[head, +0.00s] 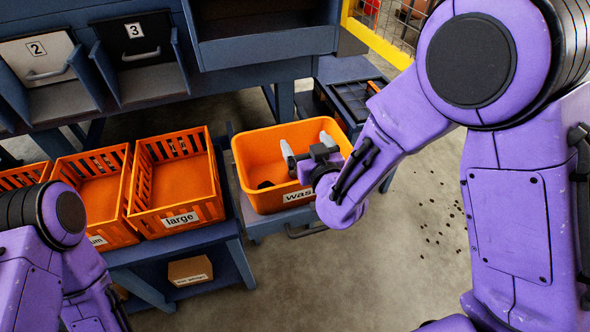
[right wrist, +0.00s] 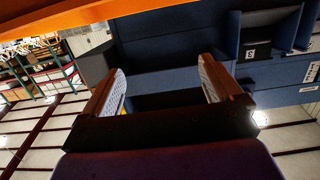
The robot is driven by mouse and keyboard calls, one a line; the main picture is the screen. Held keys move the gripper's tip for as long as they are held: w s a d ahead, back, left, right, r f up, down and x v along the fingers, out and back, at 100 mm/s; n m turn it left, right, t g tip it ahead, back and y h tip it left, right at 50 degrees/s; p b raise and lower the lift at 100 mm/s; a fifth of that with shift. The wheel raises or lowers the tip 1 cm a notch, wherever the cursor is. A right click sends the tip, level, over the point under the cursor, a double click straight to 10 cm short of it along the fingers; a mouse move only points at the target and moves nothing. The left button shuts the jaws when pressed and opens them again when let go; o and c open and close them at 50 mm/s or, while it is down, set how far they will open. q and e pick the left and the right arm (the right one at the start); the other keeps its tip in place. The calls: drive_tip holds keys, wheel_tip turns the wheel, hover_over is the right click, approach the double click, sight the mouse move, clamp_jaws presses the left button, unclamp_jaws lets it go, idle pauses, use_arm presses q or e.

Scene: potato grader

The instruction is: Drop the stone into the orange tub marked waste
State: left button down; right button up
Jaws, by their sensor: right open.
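The orange tub marked waste (head: 262,202) stands right of the orange crates in the head view. My right gripper (head: 304,141) is over the tub's opening with its fingers apart. In the right wrist view the right gripper (right wrist: 165,76) shows two spread fingers with nothing between them. A small dark lump (head: 266,184) lies inside the tub at its left front; it looks like the stone, though it is too small to be sure. My left arm enters at the lower left of the head view, and its gripper is outside the picture.
An orange crate marked large (head: 180,218) and other crates stand left of the tub on a blue stand. Bins numbered 2 (head: 38,48) and 3 (head: 135,30) are behind. A yellow guard frame (head: 375,40) is at the back right. Small dark bits lie on the floor at right.

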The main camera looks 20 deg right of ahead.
drive_tip(key=s+r+p, duration=0.1)
drive_tip(key=s+p, duration=0.6)
drive_tip(key=s, duration=0.1)
drive_tip(key=shift+d+r, duration=0.15)
